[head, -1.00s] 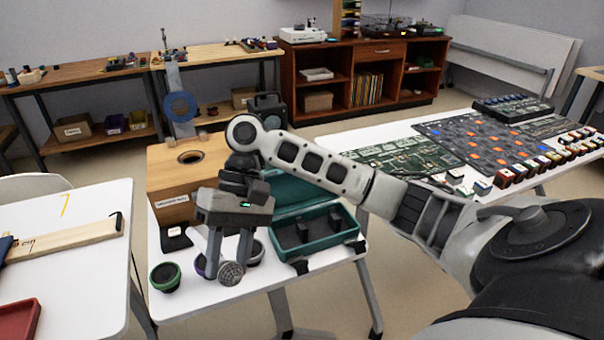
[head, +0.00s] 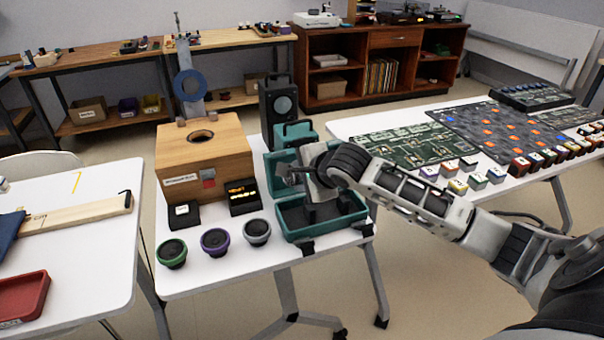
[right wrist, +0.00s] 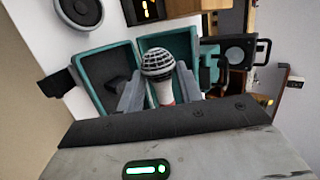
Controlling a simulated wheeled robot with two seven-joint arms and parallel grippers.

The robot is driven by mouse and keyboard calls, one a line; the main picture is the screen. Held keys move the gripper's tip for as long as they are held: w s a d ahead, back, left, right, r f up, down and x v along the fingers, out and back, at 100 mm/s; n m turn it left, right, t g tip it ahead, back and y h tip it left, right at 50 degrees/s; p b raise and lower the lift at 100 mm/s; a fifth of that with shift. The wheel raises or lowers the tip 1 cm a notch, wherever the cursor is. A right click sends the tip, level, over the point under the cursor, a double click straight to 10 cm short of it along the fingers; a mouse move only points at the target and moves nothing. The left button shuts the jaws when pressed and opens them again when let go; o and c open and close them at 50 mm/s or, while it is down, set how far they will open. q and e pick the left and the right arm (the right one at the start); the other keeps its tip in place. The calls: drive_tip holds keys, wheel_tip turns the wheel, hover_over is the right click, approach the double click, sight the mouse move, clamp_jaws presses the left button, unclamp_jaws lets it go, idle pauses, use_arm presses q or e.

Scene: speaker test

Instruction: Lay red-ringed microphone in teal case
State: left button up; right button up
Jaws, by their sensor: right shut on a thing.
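My right gripper (head: 290,176) is over the teal case, shut on the microphone (right wrist: 158,63). In the head view I cannot clearly make out the microphone. The teal case (head: 328,229) stands open at the table's right front, its lid raised at the back and dark holders inside. It also shows behind the fingers in the right wrist view (right wrist: 95,62). My left gripper is not in view.
Left of the case are green (head: 172,253), purple (head: 215,242) and grey-ringed (head: 257,232) speakers. Behind them stand a wooden box (head: 225,163), a small display (head: 243,196) and a black speaker (head: 280,105). A circuit-board table (head: 345,128) stands to the right.

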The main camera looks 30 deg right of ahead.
drive_tip(key=shift+w+d+r+h, duration=0.2)
drive_tip(key=shift+d+h, duration=0.1)
drive_tip(key=shift+d+f+m, duration=0.1)
drive_tip(key=shift+m, duration=0.2)
wheel_tip(320, 180, down, 3)
drive_tip(key=b, duration=0.3)
drive_tip(key=shift+b, duration=0.35)
wheel_tip(320, 180, down, 5)
drive_tip(key=b, duration=0.4)
drive_tip(key=shift+f+b, duration=0.65)
drive_tip(key=shift+f, duration=0.3)
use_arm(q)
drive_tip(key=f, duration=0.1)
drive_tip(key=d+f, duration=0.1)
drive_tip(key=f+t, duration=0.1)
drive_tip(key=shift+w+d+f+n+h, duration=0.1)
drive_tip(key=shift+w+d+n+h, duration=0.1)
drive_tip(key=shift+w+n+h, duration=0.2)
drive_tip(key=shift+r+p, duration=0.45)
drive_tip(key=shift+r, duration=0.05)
use_arm(e)
drive_tip(key=shift+f, duration=0.3)
